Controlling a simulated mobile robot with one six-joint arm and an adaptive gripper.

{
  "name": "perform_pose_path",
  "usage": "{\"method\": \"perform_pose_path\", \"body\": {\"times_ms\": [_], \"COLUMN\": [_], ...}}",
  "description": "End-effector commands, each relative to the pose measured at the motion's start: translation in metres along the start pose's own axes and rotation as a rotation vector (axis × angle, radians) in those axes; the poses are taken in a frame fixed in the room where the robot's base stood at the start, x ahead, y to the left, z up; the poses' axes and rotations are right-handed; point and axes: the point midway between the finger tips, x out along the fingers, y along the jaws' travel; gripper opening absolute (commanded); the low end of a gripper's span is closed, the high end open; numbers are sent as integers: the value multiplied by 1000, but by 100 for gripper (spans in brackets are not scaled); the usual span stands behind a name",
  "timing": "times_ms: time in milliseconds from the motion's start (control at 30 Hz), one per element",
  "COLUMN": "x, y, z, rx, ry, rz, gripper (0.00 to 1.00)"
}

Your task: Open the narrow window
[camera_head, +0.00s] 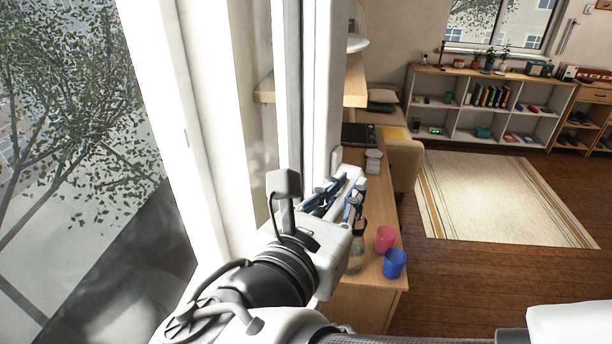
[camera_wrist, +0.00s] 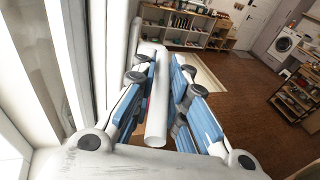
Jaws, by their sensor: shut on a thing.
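The narrow window's white frame (camera_head: 327,80) stands upright, nearly edge-on, in the head view. Its white rod-like handle (camera_wrist: 157,105) runs between my fingers in the wrist view. My gripper (camera_head: 340,190), with blue finger pads, is shut on this handle; it also shows in the wrist view (camera_wrist: 168,85). In the head view my gripper's body hides part of the frame and most of the handle. Parts of a wooden shelf show on both sides of the frame, so the sash seems to stand out from the wall; how far, I cannot tell.
A wooden counter (camera_head: 375,285) lies below and right of my gripper, bearing a pink cup (camera_head: 385,239), a blue cup (camera_head: 395,263) and a bottle (camera_head: 357,250). A wooden wall shelf (camera_head: 355,90) is close behind the frame. Open floor and a rug (camera_head: 500,200) lie to the right.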

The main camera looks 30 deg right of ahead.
Motion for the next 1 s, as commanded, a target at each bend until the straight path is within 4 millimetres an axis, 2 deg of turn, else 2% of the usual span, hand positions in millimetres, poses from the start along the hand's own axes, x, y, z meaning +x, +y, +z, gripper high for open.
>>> {"method": "perform_pose_path", "body": {"times_ms": [500,833,867,1000], "x": [-2,-2,-2,-2], "y": [-30,-33,-33,-33], "z": [-2,-1,-1,-1], "rx": [7,6,6,7], "ry": [1,1,1,1], "rz": [-44,-49,-49,-49], "gripper": [0,0,15,24]}}
